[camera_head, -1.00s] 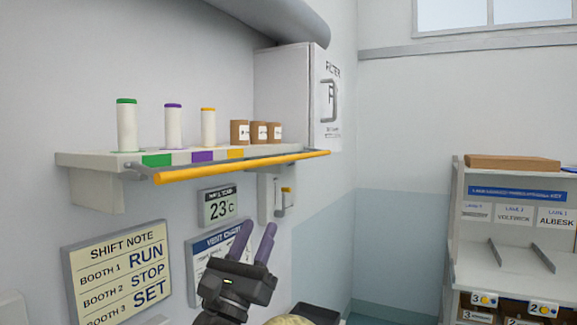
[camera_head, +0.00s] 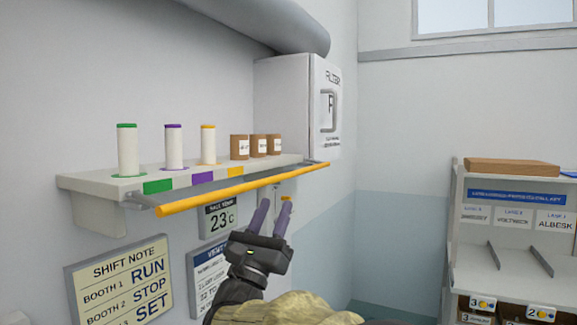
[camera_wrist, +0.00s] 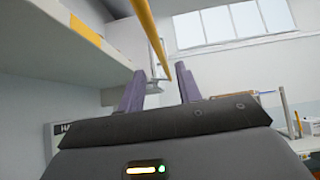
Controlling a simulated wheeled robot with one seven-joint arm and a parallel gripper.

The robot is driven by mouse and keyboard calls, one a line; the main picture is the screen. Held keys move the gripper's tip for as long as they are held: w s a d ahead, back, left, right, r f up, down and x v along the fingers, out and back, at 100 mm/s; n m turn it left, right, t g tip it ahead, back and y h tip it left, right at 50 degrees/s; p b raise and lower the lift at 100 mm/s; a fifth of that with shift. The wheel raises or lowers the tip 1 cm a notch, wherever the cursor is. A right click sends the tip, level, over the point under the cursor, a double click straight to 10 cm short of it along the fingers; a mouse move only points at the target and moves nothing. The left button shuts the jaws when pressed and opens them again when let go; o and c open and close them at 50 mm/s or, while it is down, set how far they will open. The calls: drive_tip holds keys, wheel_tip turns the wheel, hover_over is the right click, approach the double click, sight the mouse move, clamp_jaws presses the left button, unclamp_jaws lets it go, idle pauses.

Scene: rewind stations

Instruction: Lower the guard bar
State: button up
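The guard bar (camera_head: 240,189) is a long yellow rod along the front edge of the wall shelf (camera_head: 90,184), on grey end arms. It sits at about the height of the shelf's front face, in front of the coloured labels. My gripper (camera_head: 272,208) is below the bar, toward its right half, with purple fingers pointing up. In the wrist view the fingers (camera_wrist: 158,88) stand apart with nothing visibly clamped. The yellow bar (camera_wrist: 147,25) runs across the upper part of that view and appears between the fingertips; I cannot tell whether they touch it.
Green, purple and yellow-topped spools (camera_head: 173,148) and brown jars (camera_head: 258,145) stand on the shelf. A white filter cabinet (camera_head: 283,95) is at its right end. A shelving rack (camera_head: 510,240) stands at right.

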sight(287, 176)
drive_tip(key=p+x, duration=0.4)
drive_tip(key=x, duration=0.5)
clamp_jaws()
